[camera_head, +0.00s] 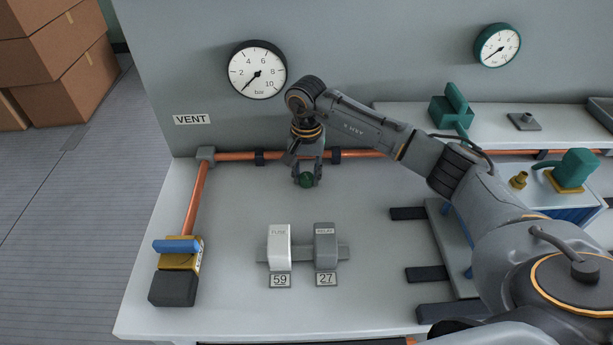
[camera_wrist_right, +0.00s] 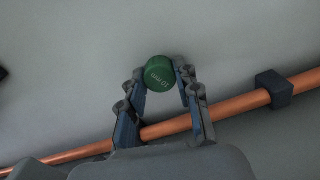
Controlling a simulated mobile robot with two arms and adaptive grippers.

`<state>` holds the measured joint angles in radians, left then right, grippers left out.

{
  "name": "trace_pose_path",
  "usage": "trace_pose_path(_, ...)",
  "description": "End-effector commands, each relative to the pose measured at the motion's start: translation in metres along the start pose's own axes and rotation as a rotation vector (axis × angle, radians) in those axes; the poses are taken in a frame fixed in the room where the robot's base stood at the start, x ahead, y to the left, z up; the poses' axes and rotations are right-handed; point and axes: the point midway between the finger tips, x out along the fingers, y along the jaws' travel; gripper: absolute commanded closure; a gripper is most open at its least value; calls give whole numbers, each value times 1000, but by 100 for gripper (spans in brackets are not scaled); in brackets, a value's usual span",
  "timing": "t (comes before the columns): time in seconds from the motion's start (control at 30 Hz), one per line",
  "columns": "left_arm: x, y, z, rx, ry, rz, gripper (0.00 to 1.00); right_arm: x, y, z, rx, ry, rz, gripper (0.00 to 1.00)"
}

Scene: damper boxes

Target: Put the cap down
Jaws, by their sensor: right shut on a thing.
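The green cap (camera_head: 306,180) is round, with small lettering on its face in the right wrist view (camera_wrist_right: 160,73). My right gripper (camera_head: 305,176) is shut on it, with the fingertips (camera_wrist_right: 161,76) on either side of the cap. The cap is over the back part of the white bench top (camera_head: 230,220), in front of the copper pipe. I cannot tell whether it touches the surface. My left gripper is not in view.
A copper pipe (camera_head: 270,155) runs along the bench back, behind my right gripper. A blue-handled valve (camera_head: 177,246) stands at the left. A white fuse block (camera_head: 279,246) and a grey relay block (camera_head: 325,246) stand in front. Bare bench lies between.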

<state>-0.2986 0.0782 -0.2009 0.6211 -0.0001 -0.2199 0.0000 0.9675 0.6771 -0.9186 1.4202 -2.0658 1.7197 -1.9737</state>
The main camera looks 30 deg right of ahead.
Motion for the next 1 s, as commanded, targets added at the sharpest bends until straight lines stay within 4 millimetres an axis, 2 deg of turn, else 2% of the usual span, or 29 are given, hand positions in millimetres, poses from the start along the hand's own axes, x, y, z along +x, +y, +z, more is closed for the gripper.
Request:
trace_pose_path(0.27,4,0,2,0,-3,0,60,4,0,0,0,1,0,100)
trace_pose_path(0.3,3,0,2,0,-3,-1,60,2,0,0,0,1,0,62)
trace_pose_path(0.4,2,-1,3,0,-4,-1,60,2,0,0,0,1,0,45)
trace_pose_path(0.77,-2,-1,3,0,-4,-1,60,-3,0,0,0,0,0,45)
trace_pose_path(0.87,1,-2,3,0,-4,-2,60,-13,0,-1,-1,4,-2,45)
trace_pose_path(1.0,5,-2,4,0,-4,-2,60,-41,0,-2,-1,7,-3,45)
